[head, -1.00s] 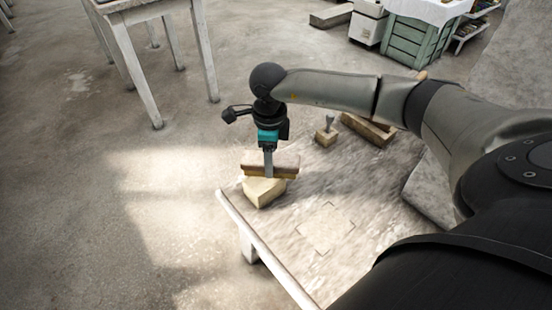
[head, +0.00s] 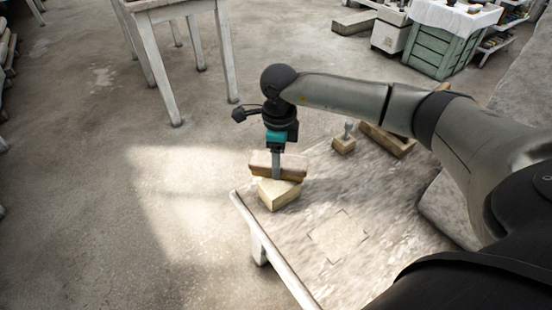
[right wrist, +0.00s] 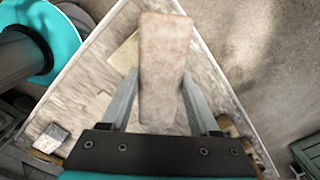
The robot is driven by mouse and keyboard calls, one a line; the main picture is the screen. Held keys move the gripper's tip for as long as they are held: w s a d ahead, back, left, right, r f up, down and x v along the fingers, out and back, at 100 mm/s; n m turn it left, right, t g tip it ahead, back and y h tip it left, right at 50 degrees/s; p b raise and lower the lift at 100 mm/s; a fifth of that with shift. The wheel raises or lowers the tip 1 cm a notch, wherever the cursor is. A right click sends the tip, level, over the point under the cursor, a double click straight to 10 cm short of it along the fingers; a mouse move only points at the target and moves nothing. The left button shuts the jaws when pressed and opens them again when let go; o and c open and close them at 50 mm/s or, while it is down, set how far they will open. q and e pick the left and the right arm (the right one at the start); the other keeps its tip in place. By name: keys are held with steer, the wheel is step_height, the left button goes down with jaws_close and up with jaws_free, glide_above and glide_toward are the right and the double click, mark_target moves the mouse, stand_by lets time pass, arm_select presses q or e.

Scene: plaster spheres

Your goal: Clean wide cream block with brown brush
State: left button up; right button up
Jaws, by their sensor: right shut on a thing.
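The brown brush (head: 260,164) is a long flat bar, held level between the fingers of my right gripper (head: 277,175). The right gripper is shut on it, and its fingers (right wrist: 161,78) show on both sides of the brush (right wrist: 164,45) in the right wrist view. The wide cream block (head: 281,196) lies on the table near its far left corner. The brush is at the block's top, over its far side; whether they touch I cannot tell. In the right wrist view, the brush partly hides the block (right wrist: 125,56). My left gripper is not in view.
The worn whitish table (head: 310,215) has a square outline (head: 339,236) on its bare middle. A small block with an upright handle (head: 344,143) and a brown wooden box (head: 388,140) stand toward the back. Another table (head: 175,12) stands apart at upper left.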

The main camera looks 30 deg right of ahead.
steer(key=shift+s+d+r+p, duration=0.5)
steer(key=shift+d+r, duration=0.05)
steer(key=shift+r, duration=0.05)
steer(key=shift+f, duration=0.1)
steer(key=shift+r+p, duration=0.95)
steer(key=shift+r, duration=0.35)
step_height(320, 180, up, 4)
steer(key=p, duration=0.3)
steer(key=shift+r, duration=0.1)
